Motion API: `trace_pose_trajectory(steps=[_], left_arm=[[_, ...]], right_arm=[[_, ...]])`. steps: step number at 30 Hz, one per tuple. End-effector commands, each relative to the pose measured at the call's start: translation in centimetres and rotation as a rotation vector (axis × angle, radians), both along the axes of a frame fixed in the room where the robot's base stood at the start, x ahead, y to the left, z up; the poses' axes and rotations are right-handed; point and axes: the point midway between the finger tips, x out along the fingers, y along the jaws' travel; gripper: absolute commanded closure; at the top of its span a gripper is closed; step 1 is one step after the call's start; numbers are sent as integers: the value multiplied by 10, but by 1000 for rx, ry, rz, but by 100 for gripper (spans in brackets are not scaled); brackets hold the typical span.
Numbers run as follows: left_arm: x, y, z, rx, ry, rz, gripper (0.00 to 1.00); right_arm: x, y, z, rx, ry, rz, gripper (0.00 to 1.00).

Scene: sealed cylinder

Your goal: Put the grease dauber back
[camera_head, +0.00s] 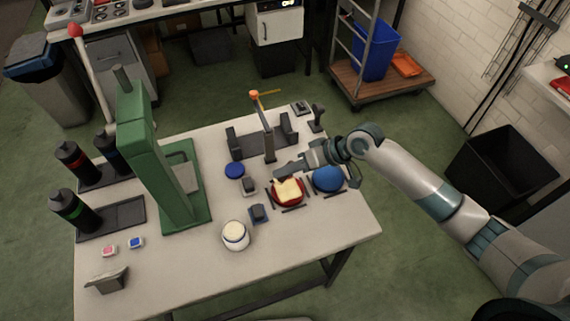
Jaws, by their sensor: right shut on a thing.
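My right gripper (284,169) reaches in from the right over the back right of the table, just behind a red round dish (274,200) with a pale yellow block (288,189) in it. It is shut on a small dark thing, which I take for the grease dauber; the jaws hide most of it, so its shape is unclear. A white pot (235,236) with a cream-coloured top stands near the front edge. My left gripper is not in view.
A tall green press (150,150) stands left of centre, with dark bottles (75,209) in trays beyond it. A dark cradle with an upright orange-tipped lever (262,125) stands behind my gripper. A blue dome (328,179) is close on the right. The front right tabletop is clear.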

Motion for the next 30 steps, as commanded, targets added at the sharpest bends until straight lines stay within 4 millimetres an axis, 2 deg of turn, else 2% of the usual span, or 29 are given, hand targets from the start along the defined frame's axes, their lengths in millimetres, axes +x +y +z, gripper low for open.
trace_pose_trajectory(steps=[5, 8, 12, 18, 24, 30], left_arm=[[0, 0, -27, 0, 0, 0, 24], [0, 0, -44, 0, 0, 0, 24], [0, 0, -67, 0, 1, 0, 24], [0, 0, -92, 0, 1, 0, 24], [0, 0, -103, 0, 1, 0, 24], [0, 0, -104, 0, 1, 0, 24]], right_arm=[[-1, -17, 20, 4, -6, -45, 100], [-5, -36, 36, 4, -7, -85, 100], [-15, -72, 55, 2, -6, -158, 100], [-36, -122, 72, -1, -4, -268, 100], [-51, -150, 79, 0, -1, -338, 100], [-54, -157, 82, 0, 0, -356, 100]])
